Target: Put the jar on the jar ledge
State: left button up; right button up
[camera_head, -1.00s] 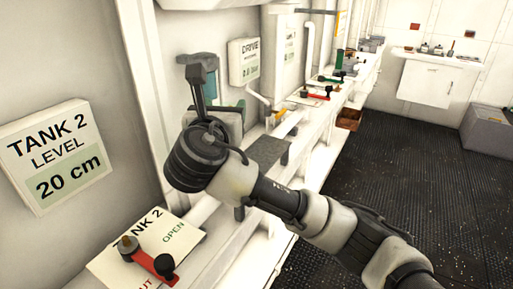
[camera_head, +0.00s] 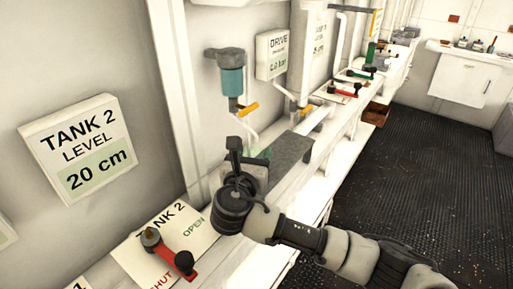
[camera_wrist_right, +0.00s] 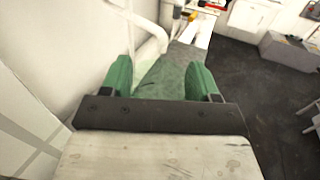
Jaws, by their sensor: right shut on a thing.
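My right gripper (camera_head: 258,156) is low in front of the wall, at the near end of a flat grey plate (camera_head: 291,158) that appears to be the jar ledge. In the right wrist view the gripper (camera_wrist_right: 160,75) has its two green fingers apart, with a dull green, see-through-looking thing (camera_wrist_right: 163,80) between them. This appears to be the jar, held; its outline is hard to make out. In the head view the gripper body mostly hides it. I cannot tell whether it touches the plate. My left gripper is out of view.
A teal bowl fitting (camera_head: 231,80) with a yellow-handled valve (camera_head: 248,109) is on the wall above the plate. A red lever (camera_head: 172,253) on the Tank 2 panel is close to my right wrist. Dark floor (camera_head: 430,170) to the right is open.

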aim_at(256, 152)
jog(key=x, duration=0.1)
jog(key=p+x, duration=0.1)
jog(key=x, duration=0.1)
jog(key=shift+w+r, duration=0.15)
jog(key=shift+r, duration=0.1)
jog(key=shift+d+f+p, duration=0.1)
jog(key=shift+f+p, duration=0.25)
jog(key=shift+f, duration=0.45)
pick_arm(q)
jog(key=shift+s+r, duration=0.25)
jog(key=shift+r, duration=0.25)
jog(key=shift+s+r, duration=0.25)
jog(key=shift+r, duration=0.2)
pick_arm(e)
jog(key=shift+f, duration=0.15)
jog(key=o, duration=1)
jog(key=shift+o, duration=0.2)
